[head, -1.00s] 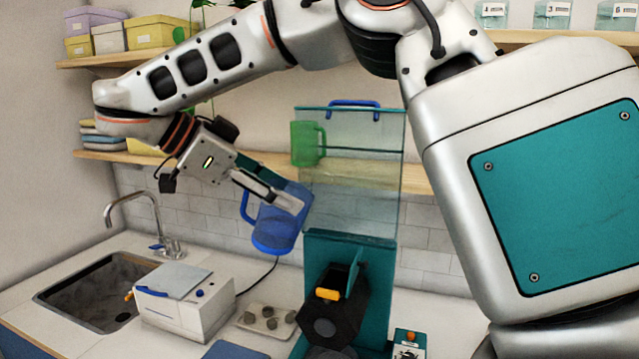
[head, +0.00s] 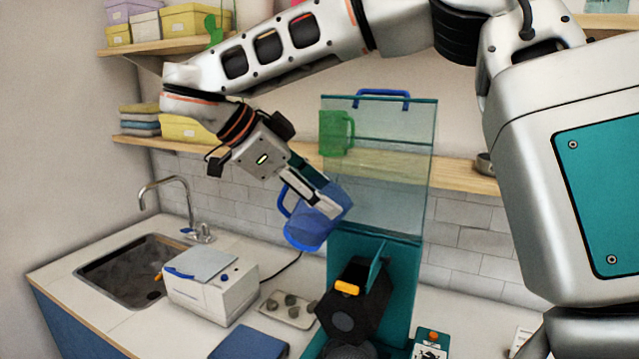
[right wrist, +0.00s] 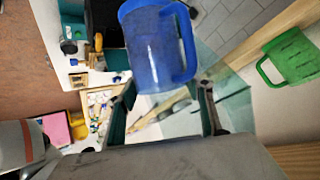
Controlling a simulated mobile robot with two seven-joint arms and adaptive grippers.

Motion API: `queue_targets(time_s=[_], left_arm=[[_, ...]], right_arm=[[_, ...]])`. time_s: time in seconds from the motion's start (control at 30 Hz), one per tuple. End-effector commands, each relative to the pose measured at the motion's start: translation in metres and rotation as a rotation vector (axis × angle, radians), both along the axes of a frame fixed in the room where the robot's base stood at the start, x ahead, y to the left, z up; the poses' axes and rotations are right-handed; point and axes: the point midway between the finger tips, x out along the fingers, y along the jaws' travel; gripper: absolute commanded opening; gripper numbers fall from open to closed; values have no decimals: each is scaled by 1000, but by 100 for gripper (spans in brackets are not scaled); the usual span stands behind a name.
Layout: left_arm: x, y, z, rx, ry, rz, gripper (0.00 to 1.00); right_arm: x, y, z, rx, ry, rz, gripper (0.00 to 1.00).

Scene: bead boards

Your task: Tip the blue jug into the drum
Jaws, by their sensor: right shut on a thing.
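The blue jug (head: 316,222) is see-through and tilted, its mouth end leaning up to the right and its handle on the left. My right gripper (head: 328,203) is shut on it and holds it in the air. The jug also fills the top middle of the right wrist view (right wrist: 158,50), with the gripper's fingers (right wrist: 165,106) below it. The black, faceted drum (head: 345,318) stands on the counter, below and right of the jug, with an orange latch and a raised teal flap. The inside of the jug and drum cannot be made out. My left gripper is out of view.
A clear panel (head: 395,190) with a blue handle rises behind the drum; a green jug (head: 336,133) shows near its upper left. A white box (head: 210,290), a tray of lumps (head: 287,308) and the sink (head: 125,272) lie left. A control box (head: 431,343) stands right.

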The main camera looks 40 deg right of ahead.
Motion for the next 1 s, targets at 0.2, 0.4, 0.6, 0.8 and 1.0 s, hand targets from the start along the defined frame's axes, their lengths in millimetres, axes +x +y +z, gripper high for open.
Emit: queue_targets(time_s=[0.2,0.4,0.6,0.8,1.0], left_arm=[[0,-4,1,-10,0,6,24],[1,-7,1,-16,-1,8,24],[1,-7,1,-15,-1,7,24],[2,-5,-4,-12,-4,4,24],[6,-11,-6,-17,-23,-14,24]], right_arm=[[-3,-2,-6,72,-96,1,10],[-7,-5,-8,162,-230,0,10],[-12,-8,-16,246,-357,1,10],[-15,-10,-21,300,-449,-1,10],[-16,-11,-24,324,-484,0,10]])
